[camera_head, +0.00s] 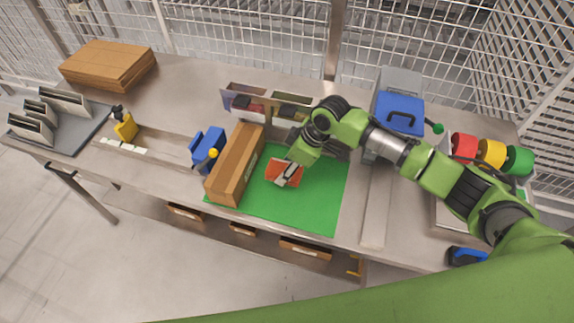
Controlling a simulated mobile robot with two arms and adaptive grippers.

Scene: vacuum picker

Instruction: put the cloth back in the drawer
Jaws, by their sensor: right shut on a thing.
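An orange-red cloth (278,165) lies on the green mat (310,195), near the mat's middle. My right gripper (286,180) reaches in from the right, over the mat, and is shut on the cloth. The fingers hide part of the cloth. Several drawers with wooden fronts sit under the bench's front edge: one at the left (185,211), one in the middle (242,229) and one at the right (305,249). I cannot tell how far any of them is pulled out. My left gripper is not in view.
A long brown box (236,165) stands along the mat's left side. Behind the mat is a divided rack (265,103). A blue-lidded machine (399,113) and red, yellow and green rolls (491,153) stand to the right. The mat's front right part is clear.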

